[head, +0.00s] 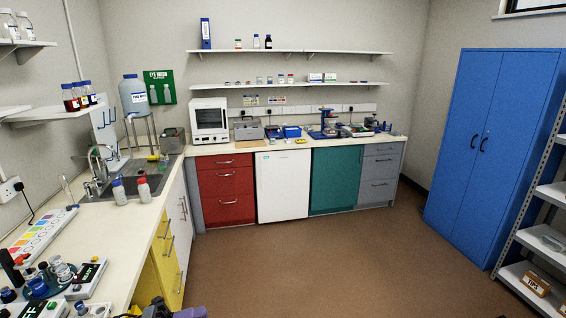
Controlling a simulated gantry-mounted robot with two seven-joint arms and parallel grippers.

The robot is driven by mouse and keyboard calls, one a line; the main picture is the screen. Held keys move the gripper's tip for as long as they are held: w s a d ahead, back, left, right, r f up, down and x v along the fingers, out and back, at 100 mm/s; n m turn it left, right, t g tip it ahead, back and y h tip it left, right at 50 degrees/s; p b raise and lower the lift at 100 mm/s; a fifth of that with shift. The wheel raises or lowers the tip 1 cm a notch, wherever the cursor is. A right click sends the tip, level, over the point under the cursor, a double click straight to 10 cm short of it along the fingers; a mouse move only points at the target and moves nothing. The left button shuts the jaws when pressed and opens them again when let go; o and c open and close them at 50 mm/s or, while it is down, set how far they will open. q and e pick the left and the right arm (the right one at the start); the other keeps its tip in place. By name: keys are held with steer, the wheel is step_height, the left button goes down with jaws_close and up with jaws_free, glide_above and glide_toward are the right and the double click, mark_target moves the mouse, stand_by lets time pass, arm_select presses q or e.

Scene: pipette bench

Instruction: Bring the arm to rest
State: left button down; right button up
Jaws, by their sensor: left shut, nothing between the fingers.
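My left gripper (158,308) shows only in part at the bottom edge of the head view, just right of the left bench's front edge. It is shut and empty. The rest of that arm is cut off by the picture's edge. My right gripper is not in view.
The left bench (115,222) carries a sink (112,188), two capped bottles, a colour-marked strip and lab devices at its near end. A back bench holds instruments. A blue cabinet (485,150) and grey shelving stand right. The brown floor (310,260) is clear.

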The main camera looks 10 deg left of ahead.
arm_select(q)
steer(key=w+d+r+m+g+h, duration=0.1)
steer(key=d+r+h, duration=0.2)
steer(key=d+r, duration=0.35)
steer(key=w+d+r+m+g+h, duration=0.2)
steer(key=d+r, duration=0.2)
steer(key=d, duration=0.5)
steer(key=w+a+f+n+t+y, duration=0.9)
steer(key=w+a+f+n+y, duration=0.35)
steer(key=w+n+y, duration=0.45)
steer(key=s+a+f+n+g+y, duration=0.45)
steer(key=a+f+n+y, duration=0.45)
steer(key=a+n, duration=0.3)
steer(key=s+a+f+n+g+y, duration=0.2)
steer(key=s+a+f+n+g, duration=0.1)
steer(key=s+a+n+g, duration=0.3)
steer(key=s+d+f+m+h, duration=0.15)
steer(key=s+d+f, duration=0.35)
steer(key=s+d, duration=0.6)
steer(key=s+d+f+m+h, duration=0.15)
steer(key=s+d+f, duration=0.4)
steer(key=s, duration=1.05)
steer(key=s+d+r+h, duration=0.1)
steer(key=s+d+r, duration=0.5)
steer(key=s, duration=0.5)
step_height(320, 180, up, 25)
steer(key=p, duration=2.5)
steer(key=shift+w+a+p, duration=0.15)
steer(key=shift+w+p, duration=0.15)
steer(key=shift+w, duration=0.05)
